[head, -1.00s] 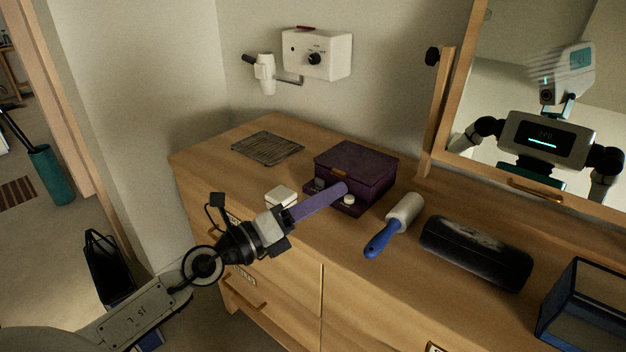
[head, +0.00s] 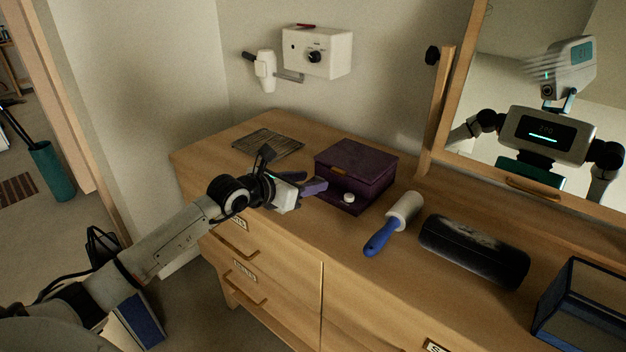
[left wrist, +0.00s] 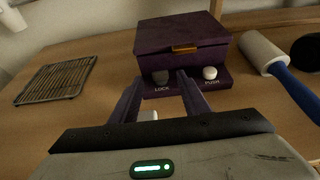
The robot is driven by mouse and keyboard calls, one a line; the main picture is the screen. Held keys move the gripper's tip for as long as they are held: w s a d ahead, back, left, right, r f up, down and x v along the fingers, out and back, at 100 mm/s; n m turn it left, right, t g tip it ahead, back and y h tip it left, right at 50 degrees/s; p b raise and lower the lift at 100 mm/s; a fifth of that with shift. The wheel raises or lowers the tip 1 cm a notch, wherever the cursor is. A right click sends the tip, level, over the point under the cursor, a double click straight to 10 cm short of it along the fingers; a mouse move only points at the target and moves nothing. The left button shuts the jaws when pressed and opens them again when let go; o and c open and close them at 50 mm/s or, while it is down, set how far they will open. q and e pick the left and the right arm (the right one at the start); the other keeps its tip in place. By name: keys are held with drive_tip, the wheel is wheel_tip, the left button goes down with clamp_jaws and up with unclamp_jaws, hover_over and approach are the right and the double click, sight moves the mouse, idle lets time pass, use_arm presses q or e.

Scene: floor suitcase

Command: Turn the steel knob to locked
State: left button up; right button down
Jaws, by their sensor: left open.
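A purple box (head: 354,172) with a brass clasp sits on the wooden dresser. In the left wrist view, the box (left wrist: 182,36) has a front ledge with a grey steel knob (left wrist: 160,77) above the word LOCK and a white button (left wrist: 209,73) above PUSH. My left gripper (left wrist: 162,82) is open, its two fingers pointing at the ledge, with the knob showing between the tips. I cannot tell whether they touch it. In the head view my left gripper (head: 318,185) reaches the ledge's left side and hides the knob. My right gripper is out of view.
A lint roller (head: 394,224) with a blue handle lies right of the box, then a black case (head: 475,250) and a glass box (head: 585,305). A white wall unit (head: 317,52) hangs above, and a mirror stands right.

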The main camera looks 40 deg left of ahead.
use_arm(q)
drive_tip(key=shift+x, duration=1.15)
